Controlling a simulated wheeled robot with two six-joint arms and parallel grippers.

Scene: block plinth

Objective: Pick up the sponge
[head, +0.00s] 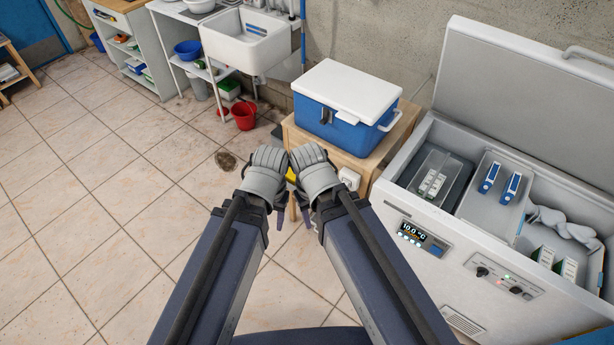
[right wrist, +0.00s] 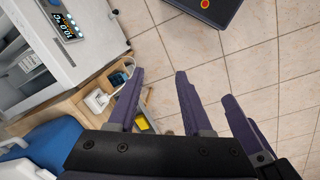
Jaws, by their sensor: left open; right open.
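A small yellow item (head: 291,175) shows in the narrow gap between my two grippers in the head view, mostly hidden. A yellow patch (right wrist: 143,124) also shows behind a finger in the right wrist view, by the wooden stand. I cannot tell whether either is the sponge. My left gripper (head: 264,178) is open, with nothing seen in it. My right gripper (head: 316,178) is open, close beside the left one. In the right wrist view, my right gripper (right wrist: 160,85) has purple fingers standing apart with no object held between them.
A wooden stand (head: 377,150) bears a blue cooler (head: 335,125) with a white lid. An open chest freezer (head: 415,180) stands at right. A sink (head: 235,52) and a red bucket (head: 243,115) are at the back.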

